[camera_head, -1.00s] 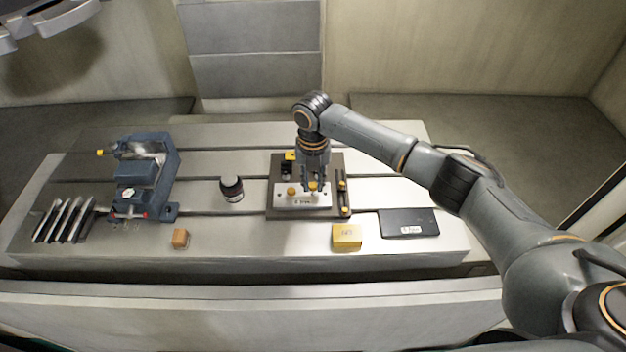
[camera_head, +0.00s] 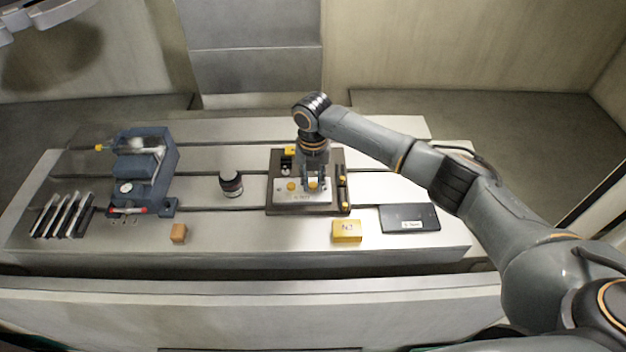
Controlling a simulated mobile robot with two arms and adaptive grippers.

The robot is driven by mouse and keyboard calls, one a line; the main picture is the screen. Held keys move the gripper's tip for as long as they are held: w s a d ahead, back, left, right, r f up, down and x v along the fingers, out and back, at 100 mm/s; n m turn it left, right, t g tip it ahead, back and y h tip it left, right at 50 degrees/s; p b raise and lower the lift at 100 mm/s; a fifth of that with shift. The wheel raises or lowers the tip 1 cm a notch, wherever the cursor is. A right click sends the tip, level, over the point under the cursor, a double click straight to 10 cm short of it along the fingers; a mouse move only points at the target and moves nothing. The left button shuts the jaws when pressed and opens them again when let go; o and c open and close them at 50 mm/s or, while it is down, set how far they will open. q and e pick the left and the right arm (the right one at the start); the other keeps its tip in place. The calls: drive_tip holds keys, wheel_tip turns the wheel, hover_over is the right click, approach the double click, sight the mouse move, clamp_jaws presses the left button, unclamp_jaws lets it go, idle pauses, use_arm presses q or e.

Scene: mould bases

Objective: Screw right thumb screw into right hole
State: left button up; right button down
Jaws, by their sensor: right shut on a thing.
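My right gripper (camera_head: 313,184) points down over the mould base and is shut on the right thumb screw (camera_head: 312,185), a small yellow knob between its fingertips. The screw is at the right part of the light block (camera_head: 297,197), which sits on the dark base plate (camera_head: 275,207). The right hole is hidden under the screw and fingers, so its depth in the hole cannot be told. A second yellow thumb screw (camera_head: 291,186) stands on the block to the left, apart from the gripper. My left gripper is not clearly in view; only a grey part of mine shows at the top left.
A blue vise (camera_head: 145,165) and several slanted plates (camera_head: 62,215) stand at the left. A dark cylinder (camera_head: 231,184) stands left of the base.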

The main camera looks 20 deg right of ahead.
drive_tip(key=m+p, duration=0.1)
drive_tip(key=m, duration=0.1)
drive_tip(key=m+p, duration=0.4)
drive_tip(key=shift+s+a+r+m, duration=0.1)
drive_tip(key=shift+r+m, duration=0.15)
drive_tip(key=shift+m, duration=0.05)
drive_tip(key=shift+f+m, duration=0.1)
drive_tip(key=shift+m, duration=0.5)
drive_tip(key=shift+f+m+p, duration=0.2)
drive_tip(key=shift+m+p, duration=0.1)
drive_tip(key=shift+m, duration=0.2)
drive_tip(key=shift+m, duration=0.3)
drive_tip(key=shift+m+p, duration=0.3)
drive_tip(key=shift+m, duration=0.3)
drive_tip(key=m, duration=0.7)
drive_tip(key=shift+f, duration=0.1)
